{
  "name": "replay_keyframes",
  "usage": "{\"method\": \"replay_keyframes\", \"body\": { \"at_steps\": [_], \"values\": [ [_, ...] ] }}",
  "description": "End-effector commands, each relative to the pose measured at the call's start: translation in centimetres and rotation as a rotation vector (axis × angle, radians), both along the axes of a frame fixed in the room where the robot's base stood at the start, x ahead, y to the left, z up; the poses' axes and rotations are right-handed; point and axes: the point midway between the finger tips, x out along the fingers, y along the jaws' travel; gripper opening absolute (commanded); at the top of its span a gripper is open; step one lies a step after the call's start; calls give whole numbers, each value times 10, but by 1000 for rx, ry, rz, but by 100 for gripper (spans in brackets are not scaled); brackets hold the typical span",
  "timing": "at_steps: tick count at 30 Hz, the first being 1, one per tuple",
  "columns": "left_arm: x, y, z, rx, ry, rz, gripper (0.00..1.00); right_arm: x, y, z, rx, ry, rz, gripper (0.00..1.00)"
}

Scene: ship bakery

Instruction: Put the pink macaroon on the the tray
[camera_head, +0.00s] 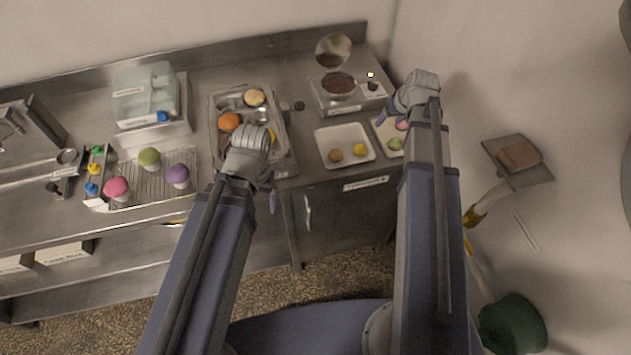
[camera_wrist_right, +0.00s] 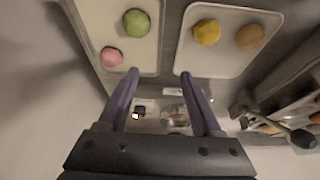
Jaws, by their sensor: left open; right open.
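The pink macaroon (camera_head: 402,125) lies with a green macaroon (camera_head: 395,144) on the right-hand white tray, partly hidden by my right gripper. In the right wrist view the pink macaroon (camera_wrist_right: 111,57) is near the edge of that tray (camera_wrist_right: 88,22), beside the green one (camera_wrist_right: 137,23). The other white tray (camera_head: 322,135) holds a yellow macaroon (camera_head: 359,150) and a brown one (camera_head: 335,155). My right gripper (camera_wrist_right: 160,74) is open and empty, above and beside the pink macaroon. My left gripper (camera_head: 266,188) is open at the front of the metal tray.
A metal tray (camera_head: 213,105) with round baked items stands left of the white trays. A scale (camera_head: 325,103) with a dark-filled pan stands behind them. Cupcakes sit on a wire rack (camera_head: 152,185) at left. The wall is close on the right.

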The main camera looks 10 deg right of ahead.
Motion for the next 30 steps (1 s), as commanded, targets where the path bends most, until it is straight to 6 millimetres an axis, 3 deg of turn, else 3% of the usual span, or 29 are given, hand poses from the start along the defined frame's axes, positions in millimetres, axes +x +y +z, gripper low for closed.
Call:
{"method": "replay_keyframes", "body": {
  "at_steps": [1,6,9,12,15,19,30],
  "values": [
    [0,0,0,0,0,0,84,-14,46,-4,4,44,47,66],
    [0,0,0,0,0,0,84,-67,159,-14,-21,207,148,66],
    [0,0,0,0,0,0,84,-105,208,-17,-59,289,195,66],
    [0,0,0,0,0,0,84,-140,243,-18,-103,356,227,66],
    [0,0,0,0,0,0,84,-168,265,-18,-144,400,248,66],
    [0,0,0,0,0,0,84,-191,279,-18,-181,436,259,66],
    [0,0,0,0,0,0,84,-198,284,-17,-198,449,261,66]
  ]
}}
